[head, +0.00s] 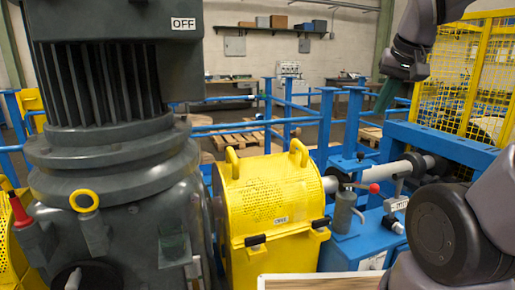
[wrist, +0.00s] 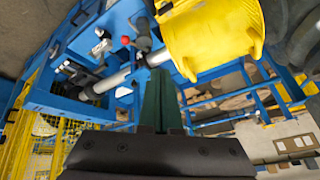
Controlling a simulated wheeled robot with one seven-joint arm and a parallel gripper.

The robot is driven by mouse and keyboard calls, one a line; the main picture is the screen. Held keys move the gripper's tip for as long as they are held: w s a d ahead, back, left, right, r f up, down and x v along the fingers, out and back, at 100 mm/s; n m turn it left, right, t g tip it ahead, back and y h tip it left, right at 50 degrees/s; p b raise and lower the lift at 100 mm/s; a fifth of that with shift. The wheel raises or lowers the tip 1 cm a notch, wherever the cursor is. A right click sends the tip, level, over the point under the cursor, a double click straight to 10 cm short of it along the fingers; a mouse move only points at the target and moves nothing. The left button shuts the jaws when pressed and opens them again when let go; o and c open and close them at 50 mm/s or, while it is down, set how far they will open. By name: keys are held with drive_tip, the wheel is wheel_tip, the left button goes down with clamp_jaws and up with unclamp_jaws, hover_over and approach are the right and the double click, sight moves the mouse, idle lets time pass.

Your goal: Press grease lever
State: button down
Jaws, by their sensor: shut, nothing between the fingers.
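The grease lever, with a red knob (head: 374,188) at its end, sits on top of a small grey grease pump (head: 344,212), right of the yellow chain guard. The lever looks roughly level. The red knob also shows in the wrist view (wrist: 125,41), up and left of the fingers. My gripper (head: 385,96) is shut and empty, with its green fingers pointing down, above and apart from the lever. In the wrist view the shut fingers (wrist: 158,95) stand in the middle and hide part of what lies behind them.
The yellow chain guard (head: 270,190) with two handles stands left of the pump. A large dark motor (head: 110,150) fills the left. A grey shaft (head: 400,168) and blue frame (head: 440,143) lie right of the lever. A yellow mesh fence (head: 465,80) stands behind.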

drive_tip(key=s+a+r+t+y, duration=0.1)
drive_tip(key=s+a+r, duration=0.1)
drive_tip(key=s+a, duration=0.2)
drive_tip(key=shift+s+r+m+y, duration=0.2)
drive_tip(key=shift+s+m+y, duration=0.1)
drive_tip(key=shift+s+y, duration=0.15)
